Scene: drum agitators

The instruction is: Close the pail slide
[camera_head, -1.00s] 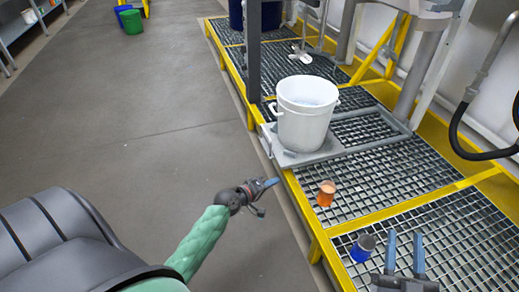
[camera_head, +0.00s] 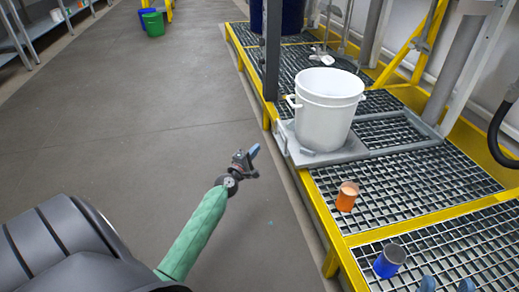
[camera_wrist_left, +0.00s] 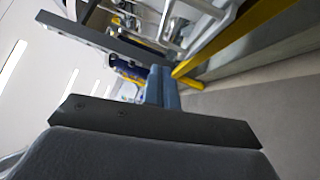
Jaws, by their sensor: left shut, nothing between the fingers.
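The pail slide (camera_head: 302,158) is a flat grey plate on a rail frame, pulled out a little past the yellow platform edge on the aisle side. A white pail (camera_head: 325,118) stands upright on it. My left gripper (camera_head: 254,151) is shut and empty over the aisle floor, to the left of the slide and apart from it. Its blue fingers lie together in the left wrist view (camera_wrist_left: 163,88). My right gripper (camera_head: 447,285) shows only two blue fingertips, spread apart, at the bottom edge; the rest is out of frame.
A dark upright post (camera_head: 272,50) rises just behind the slide. The aisle floor (camera_head: 150,130) on the left is clear.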

